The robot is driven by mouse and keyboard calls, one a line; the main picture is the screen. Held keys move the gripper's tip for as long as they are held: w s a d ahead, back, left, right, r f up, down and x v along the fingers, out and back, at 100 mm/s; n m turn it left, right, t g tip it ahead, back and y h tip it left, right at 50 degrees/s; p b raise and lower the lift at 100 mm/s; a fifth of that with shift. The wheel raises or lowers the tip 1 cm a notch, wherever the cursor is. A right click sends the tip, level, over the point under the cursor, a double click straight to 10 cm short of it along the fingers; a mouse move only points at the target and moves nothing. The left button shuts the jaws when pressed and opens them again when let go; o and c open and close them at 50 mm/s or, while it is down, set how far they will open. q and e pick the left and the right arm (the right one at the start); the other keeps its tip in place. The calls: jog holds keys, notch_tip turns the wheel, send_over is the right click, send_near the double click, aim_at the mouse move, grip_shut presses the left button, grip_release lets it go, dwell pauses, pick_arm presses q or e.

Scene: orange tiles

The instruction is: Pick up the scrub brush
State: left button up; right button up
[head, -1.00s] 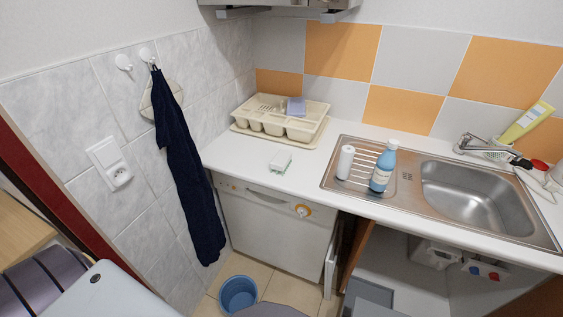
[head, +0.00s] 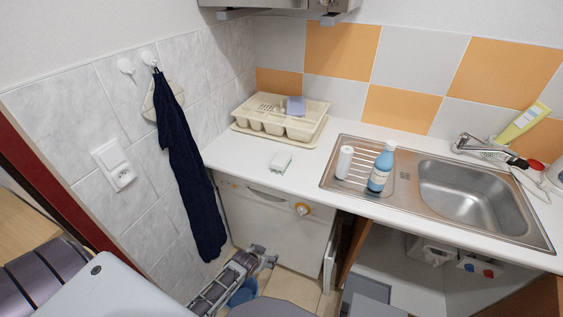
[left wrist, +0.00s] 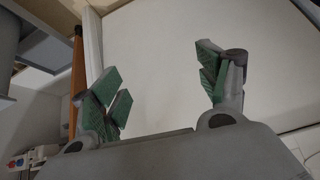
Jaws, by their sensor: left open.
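A small white block with a greenish lower edge (head: 281,161) lies on the white counter, left of the sink; it may be the scrub brush, but it is too small to be sure. My left gripper (head: 262,257) is low in front of the white appliance, below the counter edge and well apart from the block. In the left wrist view, its two green-padded fingers (left wrist: 163,92) are spread with nothing between them. The block does not show in that view. My right gripper is not in view.
A beige cutlery tray (head: 318,127) stands behind the block. A blue bottle (head: 380,170) and a white cylinder (head: 344,162) stand on the sink's (head: 335,190) drainboard. The counter's front edge (head: 290,199) overhangs the appliance (head: 262,225). A blue bucket (head: 243,293) is on the floor.

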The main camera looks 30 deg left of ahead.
pick_arm(q)
jog(key=w+a+r+t+p, duration=0.1)
jog(key=w+r, duration=0.3)
jog(key=r, duration=0.9)
jog(key=w+a+r+t, duration=0.1)
jog(key=w+r+t, duration=0.2)
jog(key=r, duration=1)
jog(key=w+a+r+n+t+p, duration=0.1)
jog(key=w+r, duration=0.4)
jog(key=r, duration=0.8)
jog(key=shift+r+t+p, duration=0.2)
jog(key=shift+t+p, duration=0.15)
jog(key=shift+t, duration=0.35)
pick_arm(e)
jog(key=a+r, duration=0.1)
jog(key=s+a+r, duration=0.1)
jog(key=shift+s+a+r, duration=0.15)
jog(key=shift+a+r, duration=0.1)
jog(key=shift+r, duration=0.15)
pick_arm(q)
jog(key=shift+w, duration=0.1)
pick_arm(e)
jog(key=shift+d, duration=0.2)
